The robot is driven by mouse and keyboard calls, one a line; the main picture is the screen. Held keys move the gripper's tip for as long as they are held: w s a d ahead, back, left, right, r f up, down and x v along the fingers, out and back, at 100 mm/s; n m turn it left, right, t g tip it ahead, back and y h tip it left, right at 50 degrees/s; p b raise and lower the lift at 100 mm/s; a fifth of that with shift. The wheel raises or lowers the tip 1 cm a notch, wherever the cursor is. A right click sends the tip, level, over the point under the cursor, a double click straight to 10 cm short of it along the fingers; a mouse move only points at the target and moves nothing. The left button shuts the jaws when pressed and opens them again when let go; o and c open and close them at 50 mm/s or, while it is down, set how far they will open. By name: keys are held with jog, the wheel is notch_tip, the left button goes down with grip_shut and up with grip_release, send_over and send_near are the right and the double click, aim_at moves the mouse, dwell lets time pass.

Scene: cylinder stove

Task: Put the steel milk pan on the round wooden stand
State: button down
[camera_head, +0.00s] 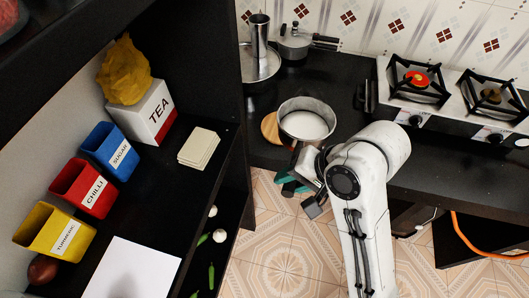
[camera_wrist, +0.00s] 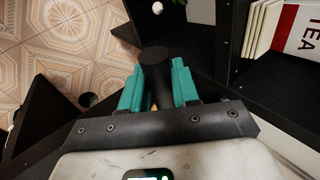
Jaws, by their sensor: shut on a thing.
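The steel milk pan (camera_head: 305,120), with white contents, is at the counter's front edge in the head view. The round wooden stand (camera_head: 268,128) shows only its left part; the pan overlaps the rest. The pan sits toward the stand's right, and I cannot tell whether it touches the stand or hangs above it. My gripper (camera_head: 290,180), with teal fingers, is in front of the counter, below the pan. In the wrist view my gripper (camera_wrist: 157,88) is shut on the pan's black handle (camera_wrist: 155,62). The pan's body is hidden there.
A stove (camera_head: 450,95) with two burners stands to the right. A pressure cooker (camera_head: 295,42) and a steel pan with a tall steel cup (camera_head: 260,35) are at the back. A dark shelf on the left holds a TEA box (camera_head: 150,112) and labelled boxes.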

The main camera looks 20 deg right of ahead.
jog(key=w+a+f+p, duration=0.1)
jog(key=w+f, duration=1)
jog(key=shift+w+a+f, duration=0.2)
jog(key=shift+w+f, duration=0.05)
jog(key=shift+f, duration=0.1)
jog(key=c, duration=0.8)
grip_release()
jog(key=shift+s, duration=0.1)
jog(key=v, duration=1.2)
